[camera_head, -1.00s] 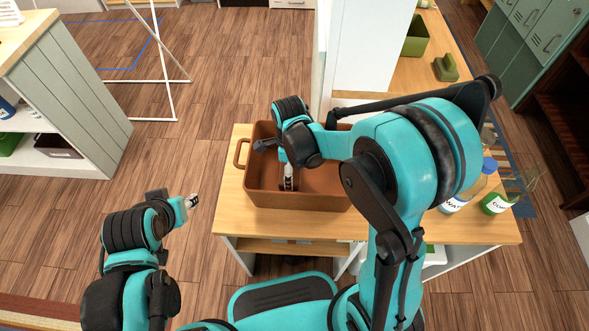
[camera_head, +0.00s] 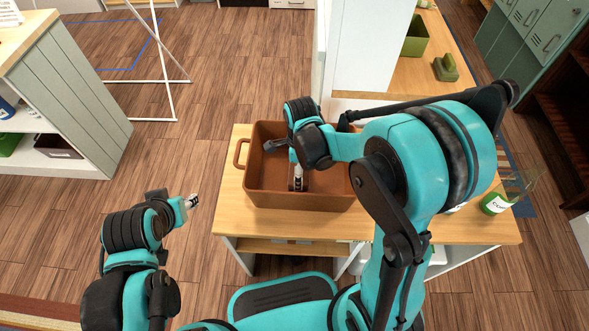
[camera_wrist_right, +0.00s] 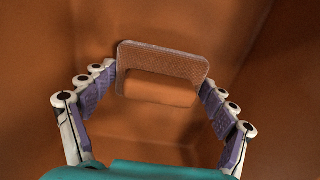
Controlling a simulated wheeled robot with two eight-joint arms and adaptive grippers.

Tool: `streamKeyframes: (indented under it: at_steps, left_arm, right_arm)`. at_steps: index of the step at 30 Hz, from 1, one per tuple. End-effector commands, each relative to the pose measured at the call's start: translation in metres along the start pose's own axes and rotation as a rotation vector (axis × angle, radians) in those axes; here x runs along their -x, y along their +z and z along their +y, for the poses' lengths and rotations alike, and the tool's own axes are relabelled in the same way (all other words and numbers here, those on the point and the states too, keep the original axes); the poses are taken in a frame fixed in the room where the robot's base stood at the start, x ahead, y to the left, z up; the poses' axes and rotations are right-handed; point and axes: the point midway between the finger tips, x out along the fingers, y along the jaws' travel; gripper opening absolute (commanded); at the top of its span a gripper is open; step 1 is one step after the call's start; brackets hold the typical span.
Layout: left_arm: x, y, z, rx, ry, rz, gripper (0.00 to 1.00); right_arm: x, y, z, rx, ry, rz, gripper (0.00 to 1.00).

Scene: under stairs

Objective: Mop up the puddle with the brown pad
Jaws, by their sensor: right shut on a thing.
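The brown pad (camera_wrist_right: 180,62) shows in the right wrist view as a thin rounded plate with an orange-brown block-shaped grip (camera_wrist_right: 160,89). My right gripper (camera_wrist_right: 158,92) is shut on it, a finger at each side. In the head view my right gripper (camera_head: 297,181) reaches down inside a brown bin (camera_head: 247,185) on a wooden table; the pad cannot be made out there. I cannot tell whether the pad touches the bin's bottom. No puddle can be made out. My left gripper (camera_head: 191,202) is over the floor at the left, empty; its opening is unclear.
The bin's walls surround my right gripper closely. The wooden tabletop (camera_head: 375,222) is bare in front of the bin. A green-labelled bottle (camera_head: 495,204) stands at its right end. A white panel (camera_head: 375,45) rises behind, with a green box (camera_head: 415,40) beyond.

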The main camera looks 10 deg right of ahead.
Motion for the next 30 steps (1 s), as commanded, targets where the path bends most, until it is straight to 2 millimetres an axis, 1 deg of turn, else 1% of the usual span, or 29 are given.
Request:
streamKeyframes:
  at_steps: [8,11,30]
  left_arm:
    - [0.0,0.0,0.0,0.0,0.0,0.0,0.4]
    - [0.003,-0.002,0.0,0.0,0.0,0.0,0.4]
    - [0.056,-0.04,0.0,0.0,0.0,0.0,0.4]
  right_arm:
    - [0.0,-0.002,0.0,0.001,0.0,0.0,0.51]
    - [0.004,-0.002,0.0,0.001,0.0,0.0,0.51]
    - [0.086,-0.002,0.0,0.001,0.0,0.0,0.51]
